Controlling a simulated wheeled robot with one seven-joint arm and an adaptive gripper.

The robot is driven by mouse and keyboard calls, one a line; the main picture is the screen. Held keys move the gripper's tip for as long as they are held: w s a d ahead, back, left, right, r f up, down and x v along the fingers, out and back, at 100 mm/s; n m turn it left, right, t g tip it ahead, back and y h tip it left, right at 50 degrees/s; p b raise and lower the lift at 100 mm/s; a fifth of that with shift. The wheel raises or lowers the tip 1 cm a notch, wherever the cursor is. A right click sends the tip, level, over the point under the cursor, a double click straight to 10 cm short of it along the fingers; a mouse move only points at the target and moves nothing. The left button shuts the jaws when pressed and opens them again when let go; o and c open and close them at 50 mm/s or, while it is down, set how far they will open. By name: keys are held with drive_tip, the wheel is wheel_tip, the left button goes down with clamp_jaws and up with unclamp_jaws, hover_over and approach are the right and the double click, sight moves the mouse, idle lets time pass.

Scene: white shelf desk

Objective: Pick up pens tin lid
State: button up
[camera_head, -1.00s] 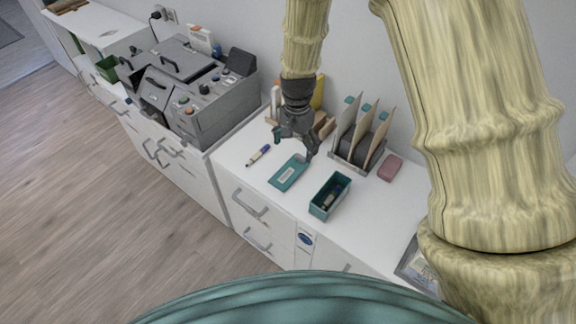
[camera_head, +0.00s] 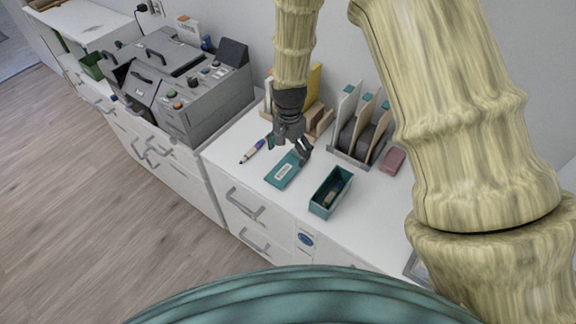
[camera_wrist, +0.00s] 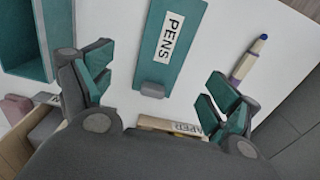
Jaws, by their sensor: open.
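The pens tin lid (camera_head: 283,170) is a flat teal rectangle lying on the white desk, with a white label. In the wrist view the lid (camera_wrist: 180,65) shows the word PENS and a grey tab at its near end. My gripper (camera_head: 288,150) is above the lid's far end, pointing down. In the wrist view my gripper (camera_wrist: 155,95) is open, its teal-padded fingers wide apart on either side of the lid, with nothing between the pads. The open teal tin (camera_head: 330,193) stands to the right of the lid with small items inside.
A marker (camera_head: 252,151) lies left of the lid. A file rack (camera_head: 352,158) and a pink block (camera_head: 394,160) stand behind and right. A grey machine (camera_head: 185,85) is on the left. The desk's front edge is close to the lid.

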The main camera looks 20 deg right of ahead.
sight(288, 166)
drive_tip(key=shift+w+f+p, duration=0.2)
drive_tip(key=shift+f+p, duration=0.9)
drive_tip(key=shift+f, duration=2.35)
drive_tip(key=c, duration=1.1)
